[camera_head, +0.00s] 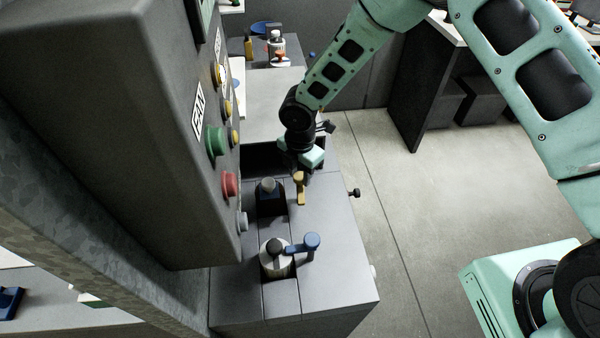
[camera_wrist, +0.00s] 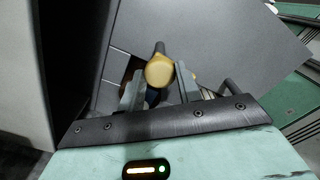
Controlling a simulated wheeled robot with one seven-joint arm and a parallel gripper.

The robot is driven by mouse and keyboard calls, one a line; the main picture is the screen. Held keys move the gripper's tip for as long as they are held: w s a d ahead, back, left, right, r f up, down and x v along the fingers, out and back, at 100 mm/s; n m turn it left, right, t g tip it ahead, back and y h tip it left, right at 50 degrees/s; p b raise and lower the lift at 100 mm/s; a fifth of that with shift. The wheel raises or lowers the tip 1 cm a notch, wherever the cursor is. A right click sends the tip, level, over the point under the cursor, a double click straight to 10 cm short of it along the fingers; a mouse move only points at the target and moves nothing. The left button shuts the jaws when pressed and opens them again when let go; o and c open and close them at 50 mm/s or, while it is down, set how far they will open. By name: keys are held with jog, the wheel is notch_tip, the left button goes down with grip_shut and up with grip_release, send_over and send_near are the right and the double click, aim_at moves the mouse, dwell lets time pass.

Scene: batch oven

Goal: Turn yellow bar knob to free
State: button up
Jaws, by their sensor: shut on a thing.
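The yellow bar knob (camera_head: 300,187) stands on the grey bench top in the head view, beside a dark block with a grey round top. In the wrist view its rounded yellow end (camera_wrist: 160,71) shows between the two fingers. My gripper (camera_wrist: 158,88) is over the knob, with one finger on each side, and is shut on it. In the head view my gripper (camera_head: 302,168) reaches down from behind the knob and partly hides it. The knob's base and any marks for its positions are hidden.
A blue handle (camera_head: 312,241) on a pale round base stands nearer on the bench (camera_head: 340,265). A dark panel (camera_head: 110,130) with green, red and yellow buttons rises close on the left. A small black knob (camera_head: 354,193) juts from the bench's right side. Open floor lies right.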

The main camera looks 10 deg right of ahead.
jog(key=shift+n, duration=0.6)
jog(key=o, duration=1)
jog(key=shift+c, duration=0.2)
notch_tip(320, 180, up, 18)
jog(key=b, duration=0.4)
jog(key=shift+f, duration=0.25)
jog(key=s+d+r+m+b, duration=0.1)
jog(key=s+d+m, duration=0.2)
jog(key=s+m, duration=0.6)
jog(key=s+d+r+m+b, duration=0.1)
jog(key=s+d+m+b, duration=0.1)
jog(key=s+m, duration=0.8)
jog(key=s+d, duration=0.1)
jog(key=s, duration=0.7)
jog(key=shift+s+d+m+y+b, duration=0.3)
